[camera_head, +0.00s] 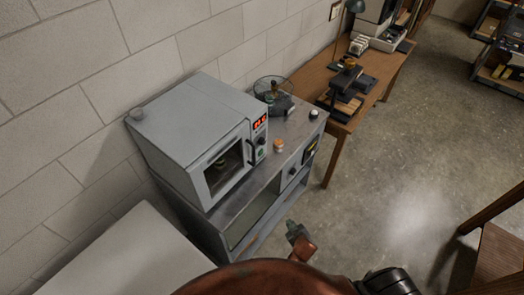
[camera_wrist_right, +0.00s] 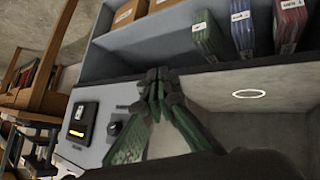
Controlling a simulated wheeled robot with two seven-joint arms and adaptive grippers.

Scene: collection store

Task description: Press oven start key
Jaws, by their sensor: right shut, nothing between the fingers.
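The grey oven (camera_head: 185,125) stands on a metal cabinet against the block wall, its dark glass door closed. Its control strip (camera_head: 260,141) at the right of the door has a red lit display (camera_head: 260,123) and small controls below it. The lettering is too small to read, so I cannot tell which control is the start key. My right gripper (camera_head: 296,229) is shut and empty, low in front of the cabinet and well apart from the oven controls. Its green fingers also show in the right wrist view (camera_wrist_right: 158,78), together at the tips. My left gripper is not in view.
The cabinet (camera_head: 300,125) carries a round dark device (camera_head: 273,92) and a small orange-topped jar (camera_head: 278,146). Its front has a dark panel (camera_wrist_right: 83,121) and a black knob (camera_wrist_right: 114,129). A wooden table (camera_head: 345,115) stands beyond. Open floor (camera_head: 400,180) lies right.

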